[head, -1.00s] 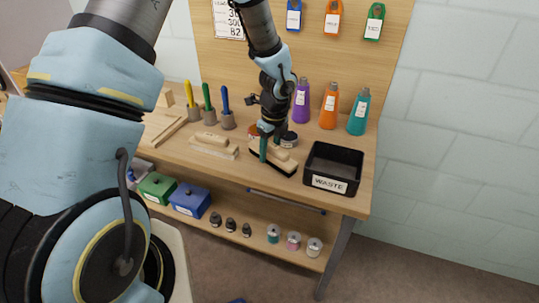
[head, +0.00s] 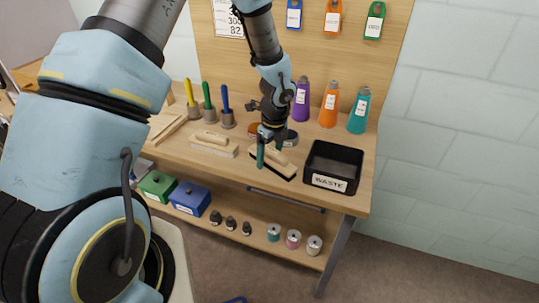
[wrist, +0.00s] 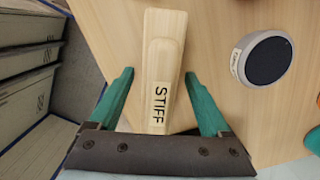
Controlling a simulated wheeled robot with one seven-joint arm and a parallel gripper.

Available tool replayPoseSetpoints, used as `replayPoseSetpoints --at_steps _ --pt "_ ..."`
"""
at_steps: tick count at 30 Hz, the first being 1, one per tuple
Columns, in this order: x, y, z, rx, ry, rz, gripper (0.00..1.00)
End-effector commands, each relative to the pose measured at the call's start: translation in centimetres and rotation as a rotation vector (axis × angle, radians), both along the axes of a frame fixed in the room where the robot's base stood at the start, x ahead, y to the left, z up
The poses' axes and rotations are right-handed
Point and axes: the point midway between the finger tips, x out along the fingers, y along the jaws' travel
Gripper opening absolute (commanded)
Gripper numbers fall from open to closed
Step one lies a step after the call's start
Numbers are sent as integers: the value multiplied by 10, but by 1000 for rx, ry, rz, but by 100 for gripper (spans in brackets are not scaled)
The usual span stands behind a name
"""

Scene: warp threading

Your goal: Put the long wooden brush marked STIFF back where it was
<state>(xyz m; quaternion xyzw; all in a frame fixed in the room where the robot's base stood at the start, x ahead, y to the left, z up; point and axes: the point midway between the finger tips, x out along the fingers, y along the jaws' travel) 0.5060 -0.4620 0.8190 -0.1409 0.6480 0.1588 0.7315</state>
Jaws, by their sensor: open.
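The long wooden brush marked STIFF (head: 284,171) lies on the bench top, left of the waste bin, with dark bristles along its near side. In the wrist view the brush (wrist: 165,55) lies lengthwise between my fingers, with its STIFF label toward the palm. My gripper (head: 270,152) is over the brush. In the wrist view my gripper's teal fingers (wrist: 158,76) are open, one on each side of the brush, with gaps showing. I cannot tell its exact height above the bench.
A black WASTE bin (head: 333,179) stands close right. A pale-bristled brush (head: 213,147) lies left. A round labelled tin (wrist: 264,59) is beside the STIFF brush. Purple, orange (head: 329,106) and teal bottles stand behind. Blue (head: 190,198) and green boxes sit on the lower shelf.

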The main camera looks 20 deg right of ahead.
Motion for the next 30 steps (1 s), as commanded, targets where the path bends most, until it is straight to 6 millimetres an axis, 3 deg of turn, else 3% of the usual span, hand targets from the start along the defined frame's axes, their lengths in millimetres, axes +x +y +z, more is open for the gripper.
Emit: replayPoseSetpoints --at_steps 5,21,30 --pt "0 -1 11 -2 -2 1 82" --pt "-11 -6 109 -3 -2 3 82" --pt "-13 -6 122 1 0 1 82"
